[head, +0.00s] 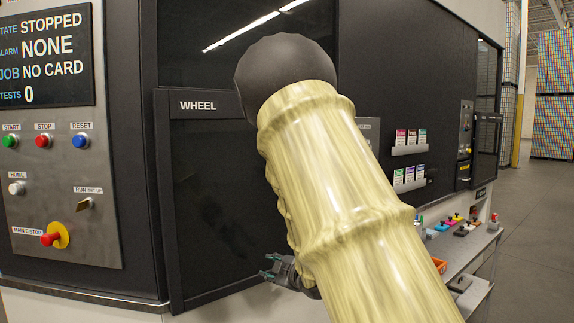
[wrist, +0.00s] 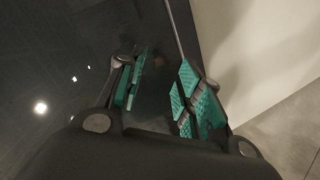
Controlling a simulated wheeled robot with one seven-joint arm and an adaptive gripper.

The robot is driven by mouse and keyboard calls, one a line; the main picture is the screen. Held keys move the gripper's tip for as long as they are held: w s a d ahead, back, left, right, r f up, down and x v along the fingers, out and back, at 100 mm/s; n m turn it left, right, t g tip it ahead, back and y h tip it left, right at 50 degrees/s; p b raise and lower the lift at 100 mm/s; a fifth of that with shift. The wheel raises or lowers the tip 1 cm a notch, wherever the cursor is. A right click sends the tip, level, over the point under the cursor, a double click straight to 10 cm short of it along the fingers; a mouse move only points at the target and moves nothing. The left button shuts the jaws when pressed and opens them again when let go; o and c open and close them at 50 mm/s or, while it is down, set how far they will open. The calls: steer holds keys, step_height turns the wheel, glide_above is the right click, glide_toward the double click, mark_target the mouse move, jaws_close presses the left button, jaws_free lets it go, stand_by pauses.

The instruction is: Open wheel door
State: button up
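The wheel door (head: 215,200) is a dark glass panel in a black frame with a WHEEL label (head: 198,106) at its top left. It looks shut in the head view, but my arm hides its right side, and I see no handle. My gripper (head: 270,265) is at the door's lower right, its fingertips pointing left in front of the glass. In the wrist view, my gripper (wrist: 160,95) has its two teal-padded fingers apart, with nothing seen held between them. Dark reflective glass (wrist: 60,70) lies beyond the left finger; I cannot tell whether the fingers touch it.
A control panel (head: 60,190) with coloured buttons and a red emergency stop (head: 50,239) is left of the door. A side shelf (head: 465,240) with small coloured items stands at the right. Open floor (head: 540,220) lies beyond, with tall pallet stacks (head: 555,80) behind.

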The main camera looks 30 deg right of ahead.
steer(key=s+d+r+n+t+y+p, duration=0.1)
steer(key=s+d+r+n+t, duration=0.15)
steer(key=r, duration=1.25)
steer(key=s+d+r+n+t+p, duration=0.1)
steer(key=s+d+r+n, duration=0.15)
steer(key=r, duration=1.25)
steer(key=s+d+r+n+t+y+p, duration=0.1)
steer(key=d+r+n+t, duration=0.2)
steer(key=r, duration=1.2)
steer(key=shift+g, duration=0.35)
steer(key=p+x, duration=0.1)
steer(key=x, duration=0.2)
steer(key=p+x, duration=0.2)
steer(key=x, duration=0.2)
steer(key=p+x, duration=0.1)
steer(key=x, duration=0.2)
steer(key=shift+w+d+f+p, duration=0.2)
steer(key=shift+w+d+p, duration=0.1)
steer(key=shift+w+d, duration=0.05)
jaws_close()
